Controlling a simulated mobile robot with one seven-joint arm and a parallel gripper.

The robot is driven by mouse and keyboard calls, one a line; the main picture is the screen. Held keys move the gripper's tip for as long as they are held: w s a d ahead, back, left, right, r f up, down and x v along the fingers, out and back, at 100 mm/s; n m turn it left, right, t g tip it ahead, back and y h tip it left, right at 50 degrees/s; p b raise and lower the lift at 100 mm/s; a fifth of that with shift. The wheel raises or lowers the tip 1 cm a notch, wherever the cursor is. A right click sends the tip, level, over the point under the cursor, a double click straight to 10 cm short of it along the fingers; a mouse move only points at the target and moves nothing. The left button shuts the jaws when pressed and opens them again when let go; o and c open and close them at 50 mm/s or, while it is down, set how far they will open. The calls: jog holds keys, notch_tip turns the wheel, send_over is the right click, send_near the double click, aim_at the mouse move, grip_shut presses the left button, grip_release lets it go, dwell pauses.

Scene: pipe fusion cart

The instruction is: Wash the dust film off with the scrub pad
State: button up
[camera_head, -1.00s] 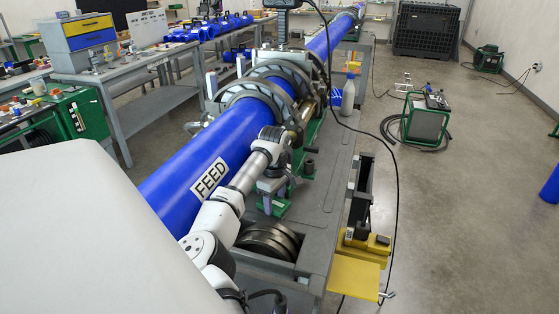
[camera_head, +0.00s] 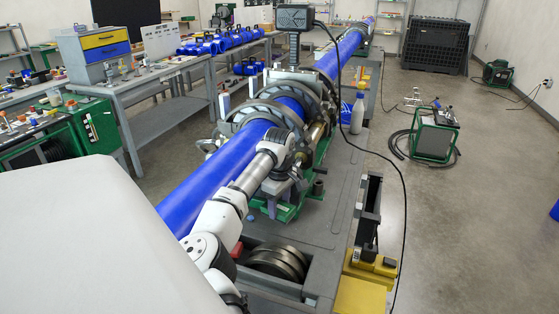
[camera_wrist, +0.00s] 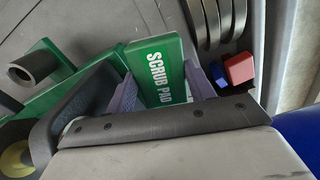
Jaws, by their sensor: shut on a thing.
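The scrub pad (camera_wrist: 158,72) is a green block with white "SCRUB PAD" lettering, seen in the wrist view. My gripper (camera_wrist: 163,92) is shut on it, with a purple-grey finger on each side. In the head view my gripper (camera_head: 277,196) is low at the right side of the blue pipe (camera_head: 207,182), in front of the clamp rings. The pad is hard to tell there from the green parts around it. The pipe also shows at the lower right of the wrist view (camera_wrist: 300,132). I cannot make out a dust film.
Metal rollers (camera_head: 277,262) sit on the grey cart (camera_head: 330,215) near my arm. Small red (camera_wrist: 238,68) and blue blocks lie beside the rollers. A white bottle (camera_head: 357,114) stands further back on the cart. A black cable (camera_head: 403,200) hangs along its right side.

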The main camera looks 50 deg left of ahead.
jog(key=shift+s+a+f, duration=0.1)
jog(key=shift+r+p, duration=0.85)
jog(key=shift+r, duration=0.65)
jog(key=shift+d+f, duration=0.15)
jog(key=shift+d, duration=0.1)
